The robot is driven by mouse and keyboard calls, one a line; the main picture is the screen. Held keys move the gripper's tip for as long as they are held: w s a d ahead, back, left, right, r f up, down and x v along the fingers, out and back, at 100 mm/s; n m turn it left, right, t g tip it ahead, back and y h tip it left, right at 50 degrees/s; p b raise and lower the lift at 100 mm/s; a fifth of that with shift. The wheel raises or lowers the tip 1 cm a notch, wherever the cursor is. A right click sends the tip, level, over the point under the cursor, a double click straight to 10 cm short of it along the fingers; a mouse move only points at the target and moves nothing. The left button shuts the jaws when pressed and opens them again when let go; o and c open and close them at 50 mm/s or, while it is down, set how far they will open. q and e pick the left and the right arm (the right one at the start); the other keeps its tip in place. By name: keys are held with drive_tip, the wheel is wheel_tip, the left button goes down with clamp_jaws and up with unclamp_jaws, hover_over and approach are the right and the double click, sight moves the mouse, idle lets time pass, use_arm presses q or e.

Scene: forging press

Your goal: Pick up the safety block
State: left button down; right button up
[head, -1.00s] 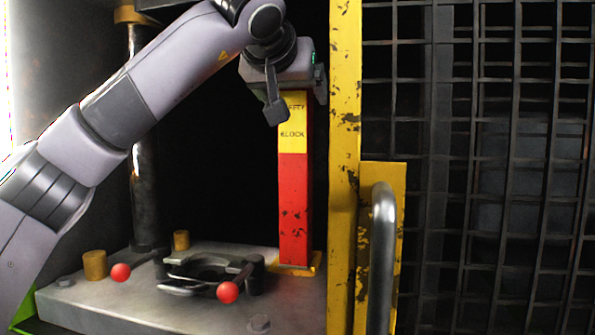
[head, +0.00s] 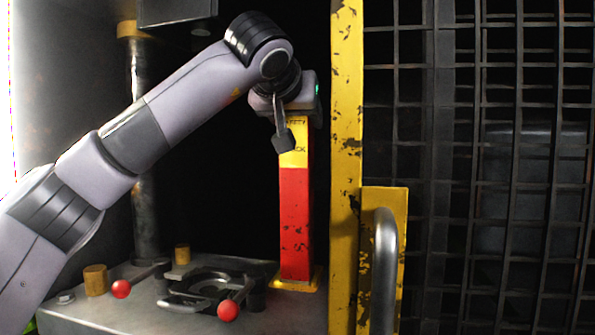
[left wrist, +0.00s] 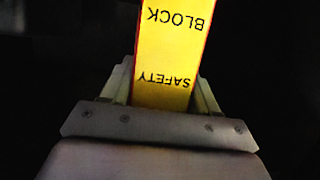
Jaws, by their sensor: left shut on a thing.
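The safety block (head: 295,215) is a tall upright post, red below and yellow on top with black lettering. Its foot stands at a yellow base (head: 299,282) on the press bed. My left gripper (head: 295,138) is at the block's top, coming from above, and is shut on its yellow end. A dark finger covers part of the lettering. In the left wrist view the yellow end (left wrist: 172,60) reads SAFETY BLOCK upside down and sits between the two fingers (left wrist: 162,92). The block's very top is hidden by the gripper. My right gripper is not in view.
A yellow frame post (head: 345,120) stands close right of the block, with a metal handle (head: 384,265) and a dark mesh guard (head: 480,160) beyond. A die (head: 208,283) and tongs with red knobs (head: 228,311) lie left on the press bed (head: 110,315).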

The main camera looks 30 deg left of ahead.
use_arm(q)
drive_tip(key=shift+r, duration=0.25)
